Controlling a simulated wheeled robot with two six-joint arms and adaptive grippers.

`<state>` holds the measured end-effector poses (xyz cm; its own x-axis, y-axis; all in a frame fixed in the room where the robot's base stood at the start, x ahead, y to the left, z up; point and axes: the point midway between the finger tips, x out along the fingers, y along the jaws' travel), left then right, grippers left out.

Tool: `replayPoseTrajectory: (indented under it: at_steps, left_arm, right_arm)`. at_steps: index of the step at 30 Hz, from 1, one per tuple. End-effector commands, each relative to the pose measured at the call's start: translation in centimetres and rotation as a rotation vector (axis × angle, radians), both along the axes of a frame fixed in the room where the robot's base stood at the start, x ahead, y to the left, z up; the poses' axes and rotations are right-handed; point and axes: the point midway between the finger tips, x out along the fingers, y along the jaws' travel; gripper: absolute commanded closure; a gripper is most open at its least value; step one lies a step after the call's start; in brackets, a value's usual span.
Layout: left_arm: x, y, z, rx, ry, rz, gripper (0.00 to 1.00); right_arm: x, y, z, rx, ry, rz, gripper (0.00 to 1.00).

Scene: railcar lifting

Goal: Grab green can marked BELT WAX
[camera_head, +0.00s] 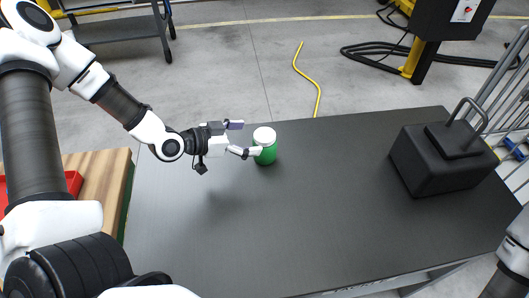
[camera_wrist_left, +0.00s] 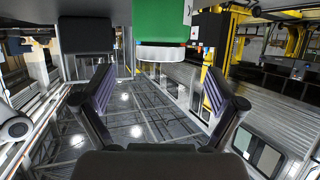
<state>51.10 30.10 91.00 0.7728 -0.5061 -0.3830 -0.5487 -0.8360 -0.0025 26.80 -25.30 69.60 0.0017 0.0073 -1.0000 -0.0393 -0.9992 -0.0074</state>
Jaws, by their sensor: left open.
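A green can (camera_head: 266,155) with a white lid stands upright near the back edge of the dark table (camera_head: 330,200). No lettering on it can be read. My left gripper (camera_head: 243,139) is open just left of the can, fingers pointing at it; the nearer fingertip overlaps the can's left side in the head view. In the left wrist view the can (camera_wrist_left: 162,20) appears upside down at the top, beyond the open, empty fingers of the left gripper (camera_wrist_left: 158,80). Whether a finger touches it cannot be told. My right gripper is out of view; only part of that arm shows.
A black block with a handle (camera_head: 443,160) stands at the table's right. A wooden surface with a red tray (camera_head: 74,183) lies to the left. A yellow hose (camera_head: 309,78) lies on the floor behind the table. The table's middle and front are clear.

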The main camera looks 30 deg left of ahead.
Motion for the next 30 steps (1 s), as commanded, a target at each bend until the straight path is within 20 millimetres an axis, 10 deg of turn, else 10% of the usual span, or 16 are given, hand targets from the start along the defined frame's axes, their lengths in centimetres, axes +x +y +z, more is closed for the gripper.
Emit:
replayPoseTrajectory:
  at_steps: [21,28,30]
  left_arm:
    - [4.3,-2.8,-2.6,-0.003,0.000,0.000,0.05]
    - [4.3,-2.8,-2.6,-0.002,0.000,0.000,0.83]
    - [4.3,-2.8,-2.7,-0.002,0.000,0.000,0.84]
  right_arm:
    - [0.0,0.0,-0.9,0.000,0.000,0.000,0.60]
    - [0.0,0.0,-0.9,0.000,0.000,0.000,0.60]
    - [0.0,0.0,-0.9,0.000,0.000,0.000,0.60]
